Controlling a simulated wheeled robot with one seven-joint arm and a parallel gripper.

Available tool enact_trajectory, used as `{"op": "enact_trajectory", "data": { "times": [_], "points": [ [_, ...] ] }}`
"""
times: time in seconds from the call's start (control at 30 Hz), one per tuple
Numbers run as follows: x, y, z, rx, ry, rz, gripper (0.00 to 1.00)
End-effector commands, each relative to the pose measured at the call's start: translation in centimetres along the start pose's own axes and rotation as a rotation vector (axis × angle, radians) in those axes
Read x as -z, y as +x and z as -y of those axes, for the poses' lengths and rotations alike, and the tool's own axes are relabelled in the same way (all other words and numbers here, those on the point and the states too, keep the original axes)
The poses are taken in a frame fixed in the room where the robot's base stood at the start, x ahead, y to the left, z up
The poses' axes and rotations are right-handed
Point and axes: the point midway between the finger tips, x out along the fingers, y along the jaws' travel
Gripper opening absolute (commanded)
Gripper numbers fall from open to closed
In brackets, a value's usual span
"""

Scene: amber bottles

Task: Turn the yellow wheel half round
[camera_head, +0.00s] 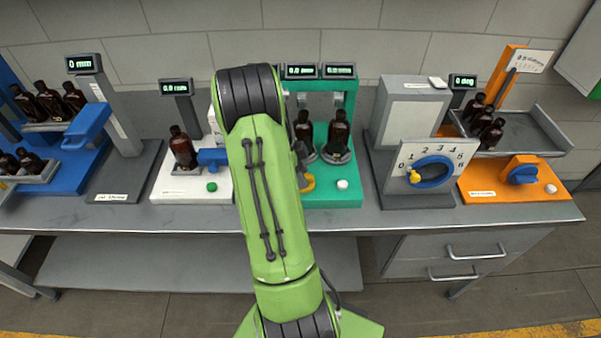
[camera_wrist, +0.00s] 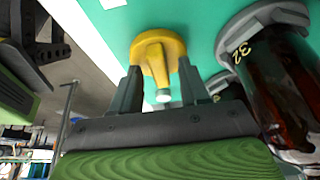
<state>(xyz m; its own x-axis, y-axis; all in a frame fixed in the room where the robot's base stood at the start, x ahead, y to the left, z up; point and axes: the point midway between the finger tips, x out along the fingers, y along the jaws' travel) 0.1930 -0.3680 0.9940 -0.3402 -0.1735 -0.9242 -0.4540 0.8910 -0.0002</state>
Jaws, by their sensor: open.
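The yellow wheel (camera_wrist: 158,45) is a round knob with a raised bar and a pale tip, on the front of the green station (camera_wrist: 205,15). In the wrist view my gripper (camera_wrist: 159,68) is open, with one finger on each side of the wheel's bar. I cannot tell whether the fingers touch it. In the head view only an edge of the yellow wheel (camera_head: 308,183) shows, beside my green arm, which hides the rest and most of my gripper. The green station (camera_head: 325,195) holds dark amber bottles (camera_head: 337,135) and has a white button (camera_head: 342,184).
In the wrist view an amber bottle (camera_wrist: 285,90) stands close right of my gripper. A blue dial (camera_head: 434,172) with a yellow pointer is on a grey station at right. A white station (camera_head: 185,215) and an orange station (camera_head: 510,190) flank these on the grey bench (camera_head: 400,220).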

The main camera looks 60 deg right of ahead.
Motion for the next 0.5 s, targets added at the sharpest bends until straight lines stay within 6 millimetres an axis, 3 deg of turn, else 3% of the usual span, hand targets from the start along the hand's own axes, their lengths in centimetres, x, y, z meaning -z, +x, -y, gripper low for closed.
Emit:
{"op": "enact_trajectory", "data": {
  "times": [0.1, 0.4, 0.5],
  "points": [
    [0.02, -0.04, 0.00, 0.000, 0.000, 0.000, 0.45],
    [0.04, -0.07, 0.00, 0.000, 0.000, -0.001, 0.00],
    [0.04, -0.07, 0.01, 0.000, 0.000, -0.001, 0.00]
  ]
}}
